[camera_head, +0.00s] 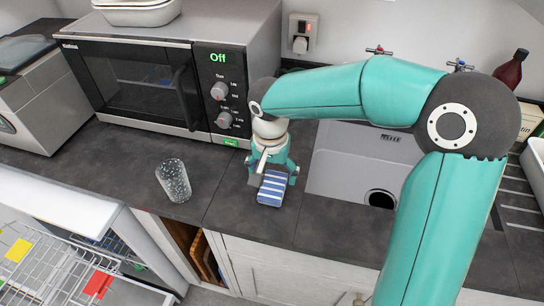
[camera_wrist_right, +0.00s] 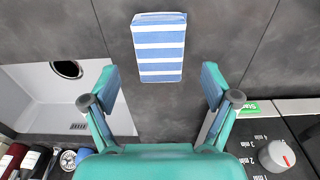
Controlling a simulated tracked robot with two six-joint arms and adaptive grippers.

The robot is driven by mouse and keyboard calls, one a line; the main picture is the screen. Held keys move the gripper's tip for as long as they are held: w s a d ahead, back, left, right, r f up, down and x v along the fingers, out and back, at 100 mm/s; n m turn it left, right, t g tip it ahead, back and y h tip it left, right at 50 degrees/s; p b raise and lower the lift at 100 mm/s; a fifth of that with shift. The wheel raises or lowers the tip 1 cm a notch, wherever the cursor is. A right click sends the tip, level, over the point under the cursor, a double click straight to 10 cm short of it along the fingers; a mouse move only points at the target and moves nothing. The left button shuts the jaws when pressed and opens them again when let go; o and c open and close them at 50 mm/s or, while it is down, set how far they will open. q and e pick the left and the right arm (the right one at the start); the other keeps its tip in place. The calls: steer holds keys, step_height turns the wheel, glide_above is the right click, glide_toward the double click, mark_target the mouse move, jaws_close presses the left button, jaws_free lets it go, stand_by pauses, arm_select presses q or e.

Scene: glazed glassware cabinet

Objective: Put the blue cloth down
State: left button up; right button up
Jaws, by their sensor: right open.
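The blue cloth (camera_head: 272,188), folded and striped blue and white, lies flat on the dark worktop (camera_head: 235,215) near its front edge, left of the sink. My right gripper (camera_head: 273,175) is just above and behind the cloth in the head view. In the right wrist view the cloth (camera_wrist_right: 159,48) lies past the fingertips, between their lines, and nothing is between the fingers. My right gripper (camera_wrist_right: 162,88) is open, its two fingers wide apart. My left gripper is not in view.
A speckled glass (camera_head: 173,180) stands on the worktop left of the cloth. A microwave (camera_head: 150,80) is behind it. The sink (camera_head: 350,165) is right of the gripper. An open dishwasher rack (camera_head: 50,265) is at lower left. Worktop between glass and cloth is clear.

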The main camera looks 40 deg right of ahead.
mark_target(272, 187)
step_height(272, 187, up, 7)
steer(key=shift+s+a, duration=0.15)
steer(key=shift+a, duration=0.05)
steer(key=shift+f, duration=0.15)
stand_by(0.3)
